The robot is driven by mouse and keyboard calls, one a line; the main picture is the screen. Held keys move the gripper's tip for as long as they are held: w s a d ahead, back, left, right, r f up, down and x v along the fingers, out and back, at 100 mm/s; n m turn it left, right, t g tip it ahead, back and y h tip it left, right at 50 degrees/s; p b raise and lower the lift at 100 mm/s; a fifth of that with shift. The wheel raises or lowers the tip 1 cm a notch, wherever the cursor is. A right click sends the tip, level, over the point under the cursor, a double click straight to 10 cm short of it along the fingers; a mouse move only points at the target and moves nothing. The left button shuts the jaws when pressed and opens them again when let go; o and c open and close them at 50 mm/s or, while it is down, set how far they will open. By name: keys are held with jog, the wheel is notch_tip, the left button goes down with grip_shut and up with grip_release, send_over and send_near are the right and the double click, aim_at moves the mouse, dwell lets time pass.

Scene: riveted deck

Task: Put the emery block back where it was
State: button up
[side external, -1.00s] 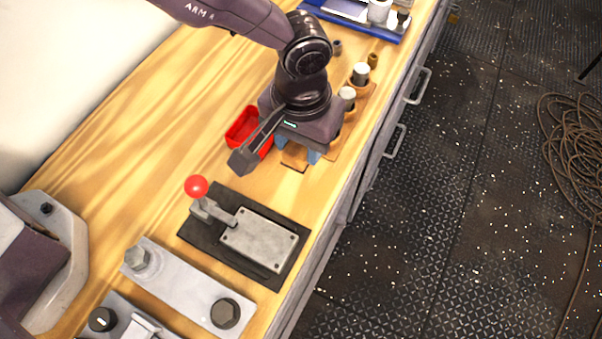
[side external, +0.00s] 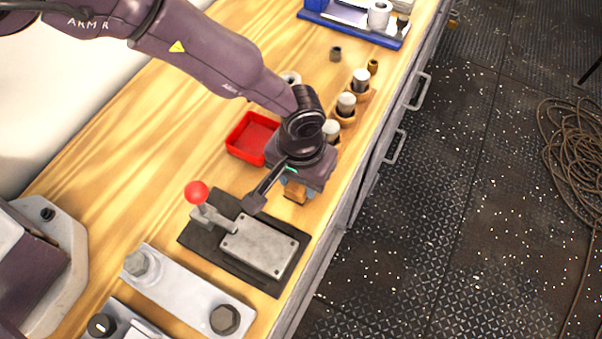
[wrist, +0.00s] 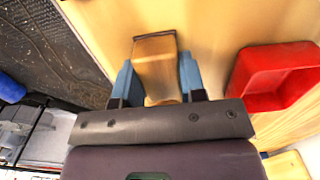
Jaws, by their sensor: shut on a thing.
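The emery block is a tan-brown block (wrist: 155,68) with a dark edge at its far end. In the wrist view it sits between the two blue fingers of my gripper (wrist: 156,80), which is shut on it. In the side view my gripper (side external: 296,189) is over the wooden bench, between the red tray and the black clamp plate, and the block (side external: 295,193) shows partly below the fingers. Whether the block touches the bench is hard to tell.
A red tray (side external: 236,152) lies behind my gripper. A clamp plate (side external: 217,250) with a red-knobbed lever (side external: 196,192) is just in front. Metal cylinders (side external: 346,104) stand in a wooden holder along the bench edge. A blue tray (side external: 340,31) is at the back.

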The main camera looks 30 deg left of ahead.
jog(key=o, duration=1)
jog(key=shift+c, duration=0.2)
notch_tip(320, 180, up, 12)
jog(key=shift+r, duration=0.15)
jog(key=a+r+t, duration=0.2)
jog(key=a+r, duration=1.6)
jog(key=s+a+r+t, duration=0.3)
jog(key=s+a+r, duration=0.1)
jog(key=s+a, duration=1.1)
jog(key=shift+s+t, duration=0.3)
jog(key=shift+s, duration=0.15)
